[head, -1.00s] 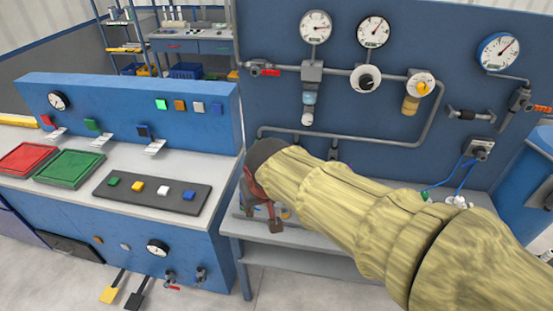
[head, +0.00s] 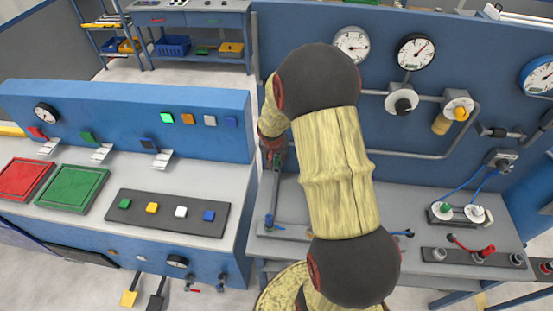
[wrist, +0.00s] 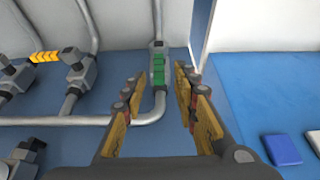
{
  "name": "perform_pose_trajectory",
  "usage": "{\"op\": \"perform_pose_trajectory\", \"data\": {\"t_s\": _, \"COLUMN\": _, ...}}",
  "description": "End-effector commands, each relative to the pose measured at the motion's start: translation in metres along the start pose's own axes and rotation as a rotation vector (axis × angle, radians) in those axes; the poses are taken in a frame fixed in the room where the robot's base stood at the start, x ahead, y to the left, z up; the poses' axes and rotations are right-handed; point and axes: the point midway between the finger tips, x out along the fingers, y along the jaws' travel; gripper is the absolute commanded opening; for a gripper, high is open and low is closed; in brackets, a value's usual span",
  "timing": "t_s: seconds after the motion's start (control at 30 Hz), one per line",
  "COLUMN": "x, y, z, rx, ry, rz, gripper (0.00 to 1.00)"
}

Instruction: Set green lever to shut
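The green lever (wrist: 158,67) is a small green ribbed handle on a grey valve, set in a pipe run (wrist: 157,108). In the wrist view it lies in line with the upright pipe. My gripper (wrist: 159,74) is open and empty, with one finger to either side of the lever as seen in that view. It looks still short of the lever, and I see no contact. In the head view my arm hides most of the valve area, and my gripper is largely hidden behind it.
A yellow lever (wrist: 45,57) sits on another pipe branch to the left. A blue console (head: 130,115) with buttons and small red, green and blue switches stands close by at the left. A bench (head: 400,210) with hoses and fittings lies to the right.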

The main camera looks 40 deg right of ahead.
Motion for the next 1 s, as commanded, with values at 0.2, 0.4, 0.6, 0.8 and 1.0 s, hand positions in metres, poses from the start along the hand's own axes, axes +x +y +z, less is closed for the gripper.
{"op": "perform_pose_trajectory", "data": {"t_s": 0.2, "x": 0.029, "y": 0.0, "z": 0.0, "rx": 0.0, "ry": -0.001, "rz": 0.0, "gripper": 0.3}}
{"op": "perform_pose_trajectory", "data": {"t_s": 0.4, "x": 0.037, "y": 0.0, "z": -0.001, "rx": -0.002, "ry": 0.001, "rz": -0.001, "gripper": 0.3}}
{"op": "perform_pose_trajectory", "data": {"t_s": 0.6, "x": 0.037, "y": 0.0, "z": -0.001, "rx": -0.001, "ry": 0.001, "rz": -0.001, "gripper": 0.3}}
{"op": "perform_pose_trajectory", "data": {"t_s": 0.8, "x": 0.037, "y": 0.0, "z": -0.001, "rx": -0.001, "ry": 0.001, "rz": -0.001, "gripper": 0.19}}
{"op": "perform_pose_trajectory", "data": {"t_s": 1.0, "x": 0.037, "y": 0.0, "z": -0.001, "rx": -0.001, "ry": 0.001, "rz": -0.001, "gripper": 0.08}}
